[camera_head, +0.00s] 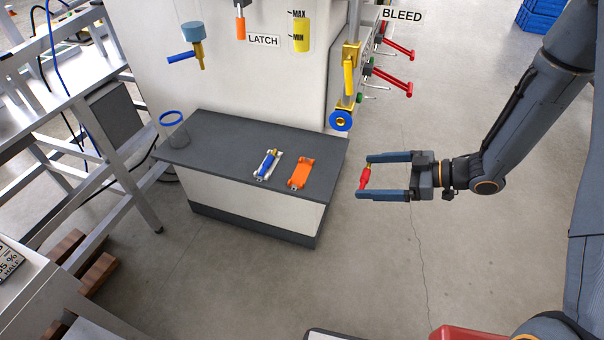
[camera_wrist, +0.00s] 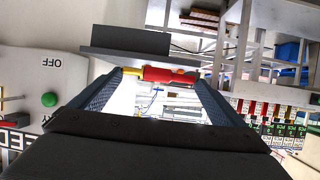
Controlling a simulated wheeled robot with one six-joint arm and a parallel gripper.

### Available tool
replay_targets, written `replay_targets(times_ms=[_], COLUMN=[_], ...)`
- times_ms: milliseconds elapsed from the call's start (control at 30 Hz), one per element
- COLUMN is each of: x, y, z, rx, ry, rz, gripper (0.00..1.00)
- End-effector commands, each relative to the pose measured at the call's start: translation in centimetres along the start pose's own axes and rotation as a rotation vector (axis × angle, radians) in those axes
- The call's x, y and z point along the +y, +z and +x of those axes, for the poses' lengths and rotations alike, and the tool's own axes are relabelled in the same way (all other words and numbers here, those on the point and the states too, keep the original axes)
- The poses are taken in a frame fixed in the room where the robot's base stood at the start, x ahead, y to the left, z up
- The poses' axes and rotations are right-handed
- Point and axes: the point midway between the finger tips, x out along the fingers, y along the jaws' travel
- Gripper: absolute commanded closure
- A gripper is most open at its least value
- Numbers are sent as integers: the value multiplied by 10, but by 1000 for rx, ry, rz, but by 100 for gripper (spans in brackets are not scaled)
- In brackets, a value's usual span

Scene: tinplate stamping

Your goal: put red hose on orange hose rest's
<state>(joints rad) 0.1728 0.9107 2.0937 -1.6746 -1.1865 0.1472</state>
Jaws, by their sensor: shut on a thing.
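The red hose (camera_head: 365,179) is a short red piece with a brass end. My gripper (camera_head: 362,178) is shut on it, one finger at each end, and holds it in the air to the right of the grey-topped bench. The red hose also shows between the fingertips in the wrist view (camera_wrist: 168,75), with its brass end at the left. The orange hose rest (camera_head: 301,174) lies on the bench top near its right end and looks empty. My gripper is apart from it, to its right.
A white rest with a blue hose (camera_head: 267,164) lies left of the orange rest. A clear cup with a blue rim (camera_head: 174,128) stands at the bench's left end. The white machine (camera_head: 250,80) rises behind, with a brass valve (camera_head: 347,85) and red levers (camera_head: 395,82) projecting near my gripper.

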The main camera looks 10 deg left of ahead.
Motion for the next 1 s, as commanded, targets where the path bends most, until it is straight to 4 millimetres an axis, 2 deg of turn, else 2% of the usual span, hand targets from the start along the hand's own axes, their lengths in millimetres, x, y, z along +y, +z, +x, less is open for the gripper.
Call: replay_targets(times_ms=[133,233,600,700,1000], x=[-3,-5,-10,-11,-10], y=[2,-5,-40,-46,-53], z=[0,14,95,112,132], rx=[2,2,3,2,2], ry=[-43,-50,-50,-48,-45], rz=[-17,-19,-20,-19,-17], gripper=[29,29,29,29,29])
